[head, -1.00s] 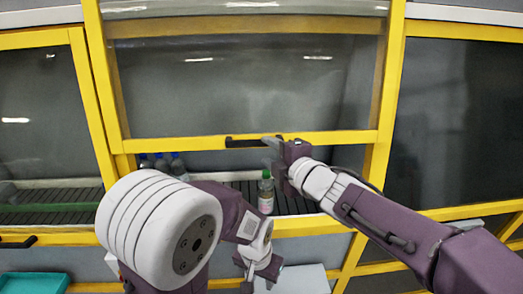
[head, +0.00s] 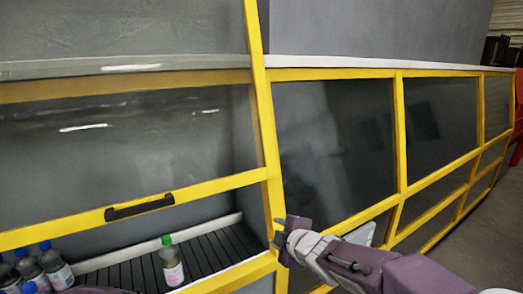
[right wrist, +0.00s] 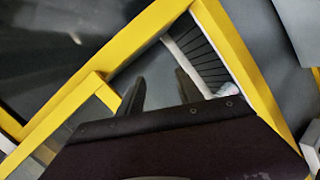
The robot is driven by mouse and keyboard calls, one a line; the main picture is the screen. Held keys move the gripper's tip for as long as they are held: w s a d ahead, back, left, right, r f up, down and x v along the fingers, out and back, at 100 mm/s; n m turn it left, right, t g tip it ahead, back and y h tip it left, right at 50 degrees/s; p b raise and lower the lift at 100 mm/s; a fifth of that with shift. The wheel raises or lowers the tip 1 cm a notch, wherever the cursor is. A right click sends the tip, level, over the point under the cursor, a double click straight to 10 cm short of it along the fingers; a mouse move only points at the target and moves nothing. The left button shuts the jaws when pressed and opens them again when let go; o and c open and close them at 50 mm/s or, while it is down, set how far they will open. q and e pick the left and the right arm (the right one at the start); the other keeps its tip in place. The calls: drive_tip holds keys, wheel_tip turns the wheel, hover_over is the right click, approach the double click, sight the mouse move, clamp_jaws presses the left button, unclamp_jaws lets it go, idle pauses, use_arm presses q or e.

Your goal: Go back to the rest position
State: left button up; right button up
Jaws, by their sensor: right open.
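My right gripper (head: 283,236) is in front of the yellow frame post, right of the opening and below the sash. It is open and empty. In the right wrist view its two dark fingers (right wrist: 160,95) stand apart with nothing between them. My left gripper is out of view; only a sliver of purple arm shows at the bottom edge of the head view.
The glazed sash with its black handle (head: 139,207) is raised above an opening. A green-capped bottle (head: 172,264) stands on the dark slatted conveyor (head: 215,249), with several bottles (head: 53,268) at left. Yellow-framed panels (head: 335,150) continue right; open floor (head: 462,240) lies beyond.

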drive_tip(key=s+d+f+m+g+h+b, duration=0.1)
drive_tip(key=s+d+f+m+g+h, duration=0.15)
drive_tip(key=s+d+f+m, duration=0.4)
drive_tip(key=s+d+f+m+g+h, duration=0.25)
drive_tip(key=s+d+f+m, duration=0.2)
drive_tip(key=d+f, duration=0.4)
drive_tip(key=s+a+f+m+g, duration=0.1)
drive_tip(key=s+f+m+g, duration=0.4)
drive_tip(key=s, duration=0.8)
drive_tip(key=shift+s+f+m+y, duration=0.4)
drive_tip(key=shift+f+m, duration=0.45)
drive_tip(key=shift+m, duration=0.25)
